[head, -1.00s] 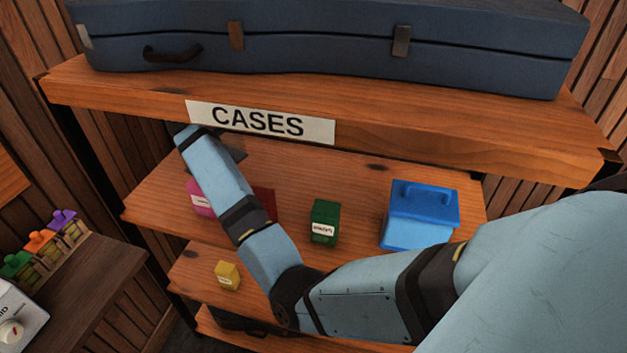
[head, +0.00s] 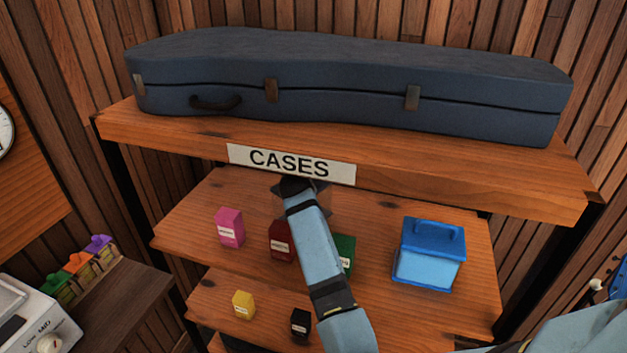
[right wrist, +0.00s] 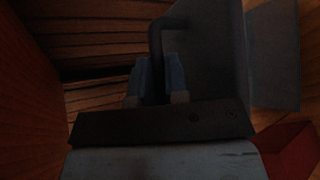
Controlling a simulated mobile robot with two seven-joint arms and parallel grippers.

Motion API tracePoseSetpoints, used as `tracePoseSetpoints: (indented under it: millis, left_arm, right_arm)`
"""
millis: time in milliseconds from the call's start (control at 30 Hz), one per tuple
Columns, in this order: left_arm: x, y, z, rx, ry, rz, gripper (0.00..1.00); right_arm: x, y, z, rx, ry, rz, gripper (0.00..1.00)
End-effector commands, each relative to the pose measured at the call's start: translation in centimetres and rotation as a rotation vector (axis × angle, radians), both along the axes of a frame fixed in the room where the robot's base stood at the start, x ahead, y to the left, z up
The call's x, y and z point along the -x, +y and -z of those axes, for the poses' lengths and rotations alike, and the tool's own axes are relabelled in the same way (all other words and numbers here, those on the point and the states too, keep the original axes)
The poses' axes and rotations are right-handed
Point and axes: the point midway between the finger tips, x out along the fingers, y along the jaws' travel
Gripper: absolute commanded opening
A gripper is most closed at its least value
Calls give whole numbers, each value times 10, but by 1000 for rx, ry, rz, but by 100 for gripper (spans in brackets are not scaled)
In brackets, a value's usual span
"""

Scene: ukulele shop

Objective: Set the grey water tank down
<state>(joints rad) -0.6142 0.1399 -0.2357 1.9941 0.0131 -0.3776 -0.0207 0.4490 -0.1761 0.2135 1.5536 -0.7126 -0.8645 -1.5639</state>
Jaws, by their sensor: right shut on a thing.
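The grey water tank (right wrist: 215,60) fills the upper middle of the right wrist view, with a dark bent handle at its left. My right gripper (right wrist: 158,80) is shut on that handle. In the head view my right arm reaches to the middle shelf (head: 190,220), under the CASES sign. The arm hides the gripper there, and only slivers of the grey tank (head: 324,200) show beside the wrist. I cannot tell whether the tank's base touches the shelf. My left gripper is not in view.
On the middle shelf are a pink box (head: 229,228), a red box (head: 281,243), a green box (head: 346,256) and a blue tank (head: 428,258). The top shelf (head: 450,170), holding a blue case (head: 350,85), overhangs them. Bare shelf shows between green box and blue tank.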

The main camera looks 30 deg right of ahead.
Motion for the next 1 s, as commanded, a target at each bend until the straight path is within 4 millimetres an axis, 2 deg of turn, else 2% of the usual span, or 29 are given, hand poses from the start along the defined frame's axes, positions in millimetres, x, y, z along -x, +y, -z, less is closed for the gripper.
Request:
tracePoseSetpoints:
  millis: [167,333,700,733,800,833,1000]
  left_arm:
    - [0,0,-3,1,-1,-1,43]
    - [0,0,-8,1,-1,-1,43]
    - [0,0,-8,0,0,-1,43]
    - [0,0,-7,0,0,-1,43]
    - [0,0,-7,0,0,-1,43]
    - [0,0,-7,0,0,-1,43]
    - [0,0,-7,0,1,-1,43]
  right_arm:
    - [8,-9,5,2,0,0,0]
    - [19,-21,20,-1,0,-1,0]
    - [20,-23,25,1,-1,-1,0]
    - [20,-23,25,1,0,-2,18]
    - [20,-23,25,1,0,-2,34]
    - [20,-23,25,1,0,-1,39]
    - [20,-23,25,1,0,-2,39]
